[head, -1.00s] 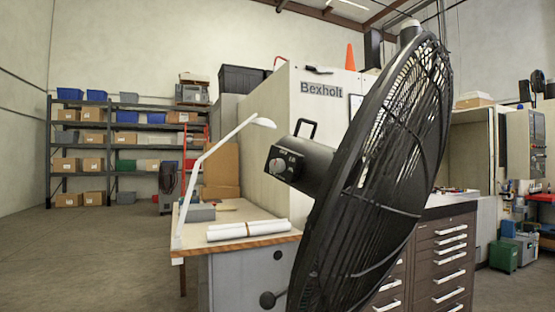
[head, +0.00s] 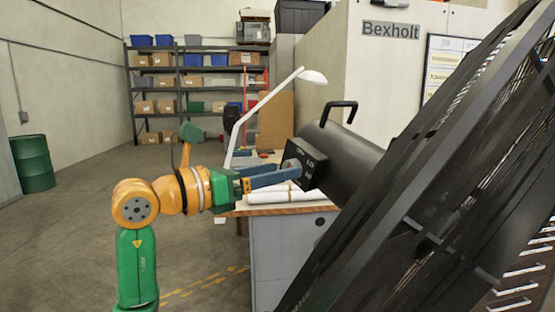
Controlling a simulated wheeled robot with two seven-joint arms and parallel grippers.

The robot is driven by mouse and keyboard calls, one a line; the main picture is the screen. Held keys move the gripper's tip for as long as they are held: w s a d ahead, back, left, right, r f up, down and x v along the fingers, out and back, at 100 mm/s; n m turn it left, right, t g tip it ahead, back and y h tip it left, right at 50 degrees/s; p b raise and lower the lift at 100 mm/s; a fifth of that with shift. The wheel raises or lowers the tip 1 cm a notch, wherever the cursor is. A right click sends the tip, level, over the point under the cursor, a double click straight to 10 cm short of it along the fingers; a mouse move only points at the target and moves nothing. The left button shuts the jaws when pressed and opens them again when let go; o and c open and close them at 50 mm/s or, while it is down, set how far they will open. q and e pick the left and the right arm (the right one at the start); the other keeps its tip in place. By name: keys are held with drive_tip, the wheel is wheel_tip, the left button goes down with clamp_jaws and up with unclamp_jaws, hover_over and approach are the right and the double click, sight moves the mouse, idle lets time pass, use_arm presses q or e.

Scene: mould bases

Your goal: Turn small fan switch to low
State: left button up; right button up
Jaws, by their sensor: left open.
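A large black fan fills the right of the head view, its grille (head: 440,180) tilted. Its dark motor housing (head: 352,158) points left and has a handle on top. The control panel (head: 318,160) on the housing's rear end has small pale markings. My left gripper (head: 294,171) comes in from the left on an orange and green arm. Its blue-grey fingers are open, with their tips at the left part of the panel. The switch knob is mostly hidden by the fingertips; I cannot tell whether they touch it or where it points. My right gripper is not in view.
A workbench (head: 285,209) with white paper rolls (head: 272,195) stands below and behind the gripper. A white lamp (head: 262,108) rises from it. Shelves (head: 130,95) with bins stand at the back, and a green barrel (head: 33,163) at far left. The floor at left is clear.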

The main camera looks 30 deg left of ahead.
use_arm(q)
drive_tip(key=shift+w+d+f, duration=0.15)
drive_tip(key=shift+w+d, duration=0.2)
drive_tip(key=shift+w, duration=0.3)
drive_tip(key=shift+s+a, duration=0.2)
drive_tip(key=shift+s, duration=0.1)
drive_tip(key=c, duration=0.6)
clamp_jaws()
drive_tip(key=shift+m, duration=0.4)
drive_tip(key=m, duration=0.7)
drive_tip(key=shift+r+m, duration=0.2)
drive_tip(key=shift+m, duration=0.1)
